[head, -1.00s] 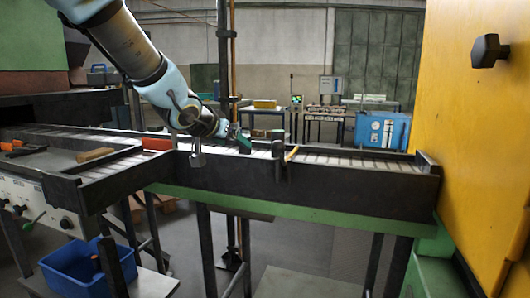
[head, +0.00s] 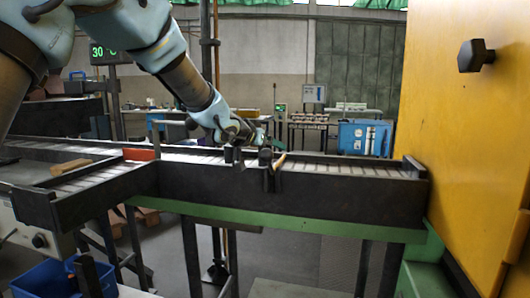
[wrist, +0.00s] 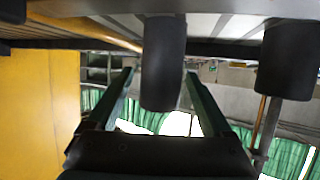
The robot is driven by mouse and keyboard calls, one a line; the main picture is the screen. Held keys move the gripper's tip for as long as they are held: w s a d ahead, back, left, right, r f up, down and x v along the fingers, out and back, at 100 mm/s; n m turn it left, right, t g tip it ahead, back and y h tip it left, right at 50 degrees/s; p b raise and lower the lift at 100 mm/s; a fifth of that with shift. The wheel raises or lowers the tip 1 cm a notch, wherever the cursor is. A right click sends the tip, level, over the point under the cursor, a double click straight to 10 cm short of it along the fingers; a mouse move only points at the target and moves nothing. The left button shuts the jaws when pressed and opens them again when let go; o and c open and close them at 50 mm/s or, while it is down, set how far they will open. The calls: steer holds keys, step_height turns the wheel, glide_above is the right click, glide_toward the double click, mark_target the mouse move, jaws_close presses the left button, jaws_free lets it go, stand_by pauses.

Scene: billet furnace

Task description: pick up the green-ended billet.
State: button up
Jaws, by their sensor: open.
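My gripper (head: 258,139) is low over the far side of the conveyor, close to two short dark upright pieces at its front wall. In the wrist view my gripper (wrist: 160,76) is open, its two fingers on either side of a dark cylinder (wrist: 163,55) as seen in the picture. I cannot tell whether the cylinder is actually between the fingers. A second dark cylinder (wrist: 290,55) is off to the right there. No green end shows on either cylinder, so I cannot tell which, if any, is the green-ended billet.
The dark roller conveyor (head: 330,198) has a raised front wall. A yellow cabinet (head: 455,110) closes off the right side. A wooden block (head: 70,166) lies on the left section. A blue bin (head: 45,278) is below left.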

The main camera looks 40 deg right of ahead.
steer(key=shift+w+d+f, duration=0.15)
steer(key=shift+d+f, duration=0.1)
steer(key=shift+d, duration=0.3)
jaws_close()
stand_by(1.0)
steer(key=shift+r, duration=0.15)
